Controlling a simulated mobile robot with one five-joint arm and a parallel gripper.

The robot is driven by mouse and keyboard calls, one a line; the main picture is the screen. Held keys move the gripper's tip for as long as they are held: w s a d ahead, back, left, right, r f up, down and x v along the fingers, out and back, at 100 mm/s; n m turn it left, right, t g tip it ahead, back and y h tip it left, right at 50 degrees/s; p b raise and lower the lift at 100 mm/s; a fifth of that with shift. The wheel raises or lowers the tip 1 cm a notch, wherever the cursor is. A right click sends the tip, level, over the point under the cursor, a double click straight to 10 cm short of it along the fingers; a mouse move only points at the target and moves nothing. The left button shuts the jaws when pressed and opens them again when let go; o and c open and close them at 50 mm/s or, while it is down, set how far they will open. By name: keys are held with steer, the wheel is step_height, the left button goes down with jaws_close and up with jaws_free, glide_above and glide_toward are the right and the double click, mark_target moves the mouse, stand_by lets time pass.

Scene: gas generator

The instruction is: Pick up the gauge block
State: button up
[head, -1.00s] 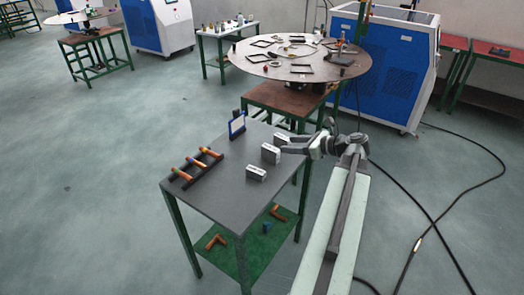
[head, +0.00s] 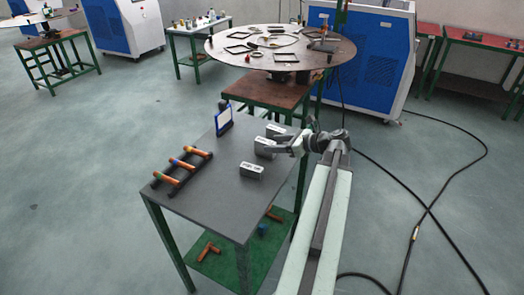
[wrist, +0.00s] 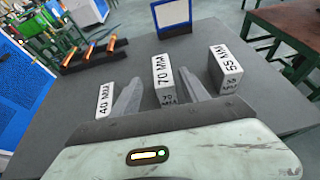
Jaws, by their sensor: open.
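Three pale gauge blocks with dark sides stand on the grey table top (head: 213,196). In the wrist view the block marked 70 MM (wrist: 163,80) is in the middle, the 40 MM block (wrist: 105,100) at left and the 55 MM block (wrist: 225,70) at right. My gripper (wrist: 160,80) is open, with one finger on each side of the 70 MM block and visible gaps. In the head view my gripper (head: 279,148) reaches from the right to the middle block (head: 263,148), partly covering it.
A rack with orange-handled tools (head: 182,170) lies at the table's left. A blue-framed panel (head: 224,120) stands at the back. Loose orange parts (head: 208,252) lie on the green lower shelf. A round table (head: 280,48) stands behind.

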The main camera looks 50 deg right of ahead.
mark_target(259, 143)
steer(key=x, duration=0.3)
steer(key=shift+b, duration=0.4)
steer(key=b+x, duration=0.1)
steer(key=x, duration=0.1)
steer(key=b+x, duration=0.1)
steer(key=x, duration=0.2)
steer(key=shift+d, duration=0.25)
steer(key=shift+r, duration=0.1)
jaws_close()
stand_by(0.5)
